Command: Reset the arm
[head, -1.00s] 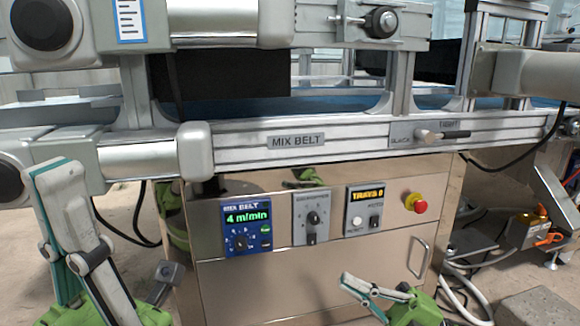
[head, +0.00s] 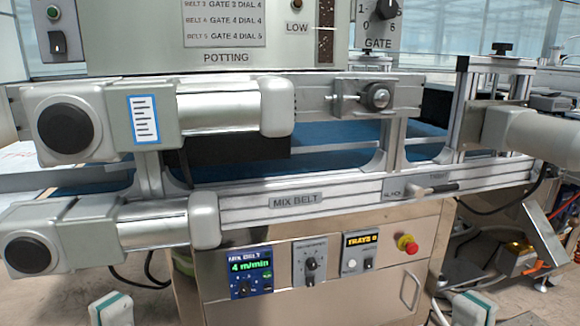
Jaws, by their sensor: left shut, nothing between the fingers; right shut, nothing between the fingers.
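My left gripper (head: 111,309) shows only as pale, teal-edged fingertips at the bottom edge, left of centre. It is shut and empty, in front of and below the machine. My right gripper (head: 473,308) shows in the same way at the bottom right, also shut and empty. Both are apart from the machine as far as I can see. The rest of both arms is out of the picture.
The mix belt machine (head: 297,202) fills the middle. A potting unit (head: 215,55) stands above. Hoses (head: 455,300) lie right.

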